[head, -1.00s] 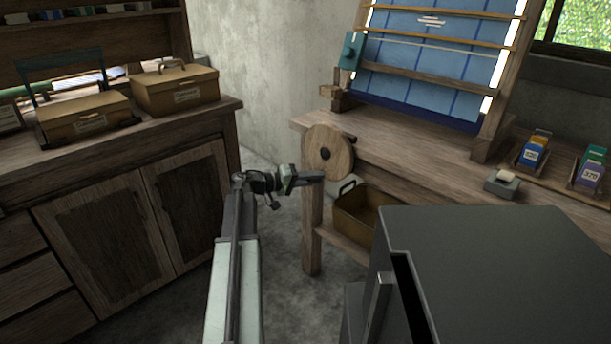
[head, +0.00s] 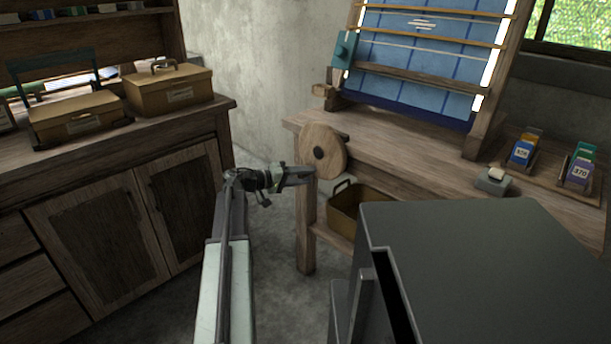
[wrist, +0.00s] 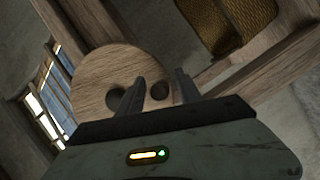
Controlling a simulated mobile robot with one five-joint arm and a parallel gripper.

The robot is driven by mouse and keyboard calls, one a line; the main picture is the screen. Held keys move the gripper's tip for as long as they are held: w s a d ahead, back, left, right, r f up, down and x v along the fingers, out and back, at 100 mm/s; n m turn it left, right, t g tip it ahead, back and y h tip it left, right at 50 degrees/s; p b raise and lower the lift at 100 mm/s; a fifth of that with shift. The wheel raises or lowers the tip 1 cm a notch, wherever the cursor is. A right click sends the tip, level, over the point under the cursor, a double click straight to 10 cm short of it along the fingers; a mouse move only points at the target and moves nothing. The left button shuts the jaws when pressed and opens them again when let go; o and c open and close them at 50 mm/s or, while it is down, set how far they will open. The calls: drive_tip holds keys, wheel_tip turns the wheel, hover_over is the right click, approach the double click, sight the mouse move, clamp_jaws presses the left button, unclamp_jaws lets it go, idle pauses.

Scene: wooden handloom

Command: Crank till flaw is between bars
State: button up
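The round wooden crank wheel (head: 323,152) sits on the loom's left front side with a dark hub. It also shows in the wrist view (wrist: 92,82). My gripper (head: 308,174) is at its lower edge. In the wrist view the two fingers (wrist: 160,78) stand apart before the wheel, with a dark round spot (wrist: 160,90) between them. I cannot tell whether this is the handle or whether it is touched. The blue cloth (head: 410,70) bears a white streaked flaw (head: 422,24), which appears between the upper bar (head: 440,10) and the lower orange bar (head: 440,39).
A brown bin (head: 345,215) sits under the loom table, right of my gripper. A cabinet (head: 130,215) with two tan boxes (head: 170,92) stands left. Card holders (head: 520,155) lie on the table at right. Open floor shows between cabinet and loom.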

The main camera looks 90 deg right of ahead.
drive_tip(key=p+v, duration=0.1)
drive_tip(key=v, duration=0.7)
drive_tip(key=shift+s, duration=0.1)
